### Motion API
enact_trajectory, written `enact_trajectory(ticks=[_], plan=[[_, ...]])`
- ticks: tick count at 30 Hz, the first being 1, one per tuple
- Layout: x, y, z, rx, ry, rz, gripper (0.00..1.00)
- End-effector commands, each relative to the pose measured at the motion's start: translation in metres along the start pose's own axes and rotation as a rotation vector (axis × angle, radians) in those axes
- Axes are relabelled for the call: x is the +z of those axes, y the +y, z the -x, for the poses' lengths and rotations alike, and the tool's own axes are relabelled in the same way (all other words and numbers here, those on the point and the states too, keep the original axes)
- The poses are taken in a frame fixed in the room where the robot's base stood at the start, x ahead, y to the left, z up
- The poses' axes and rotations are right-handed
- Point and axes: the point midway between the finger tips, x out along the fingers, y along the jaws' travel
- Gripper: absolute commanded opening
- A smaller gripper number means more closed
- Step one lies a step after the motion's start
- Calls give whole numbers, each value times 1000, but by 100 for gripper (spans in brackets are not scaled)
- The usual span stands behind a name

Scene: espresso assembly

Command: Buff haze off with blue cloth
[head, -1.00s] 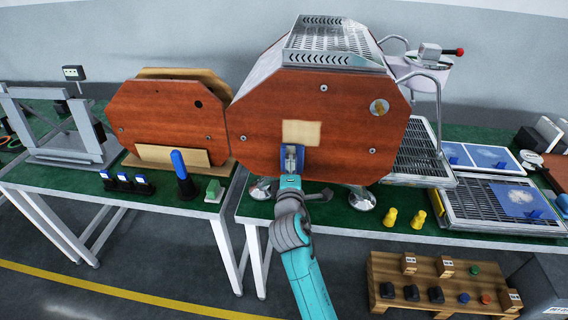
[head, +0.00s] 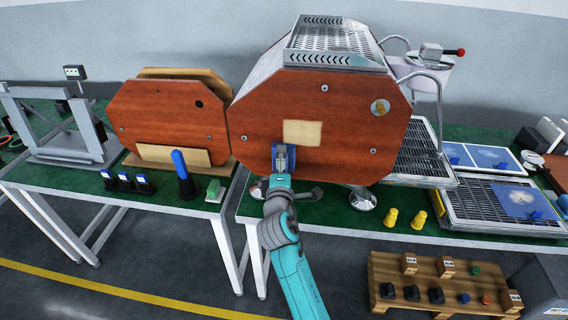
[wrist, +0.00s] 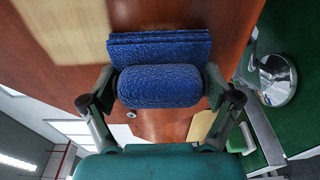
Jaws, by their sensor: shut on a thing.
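My gripper (head: 283,163) is shut on the blue cloth (head: 274,148), low on the wooden side panel (head: 250,130) of the espresso machine. In the wrist view the blue cloth (wrist: 160,80) is a folded, padded bundle between the fingers, against or very close to the reddish panel (wrist: 150,15); contact cannot be told for certain. A pale tan rectangular patch (head: 302,133) lies on the panel, up and to the right of the cloth. I cannot tell whether it is the haze. Part of the panel is hidden behind my gripper.
A second wooden panel (head: 165,122) stands to the left. Blue-topped holders (head: 115,182) and a blue-handled tool (head: 182,170) stand on the green bench. Yellow pieces (head: 391,217) and drip trays (head: 480,208) lie to the right. A pallet (head: 390,268) with small parts is on the floor.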

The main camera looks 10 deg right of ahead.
Motion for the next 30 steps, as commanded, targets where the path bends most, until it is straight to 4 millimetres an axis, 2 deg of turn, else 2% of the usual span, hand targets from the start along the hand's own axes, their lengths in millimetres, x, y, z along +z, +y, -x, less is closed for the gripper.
enact_trajectory(ticks=[7, 17, 30], plan=[[5, 0, 0, 1, -1, -1, 60], [28, 0, 4, 0, -1, 0, 60], [27, 0, 3, 1, 0, 0, 60]])
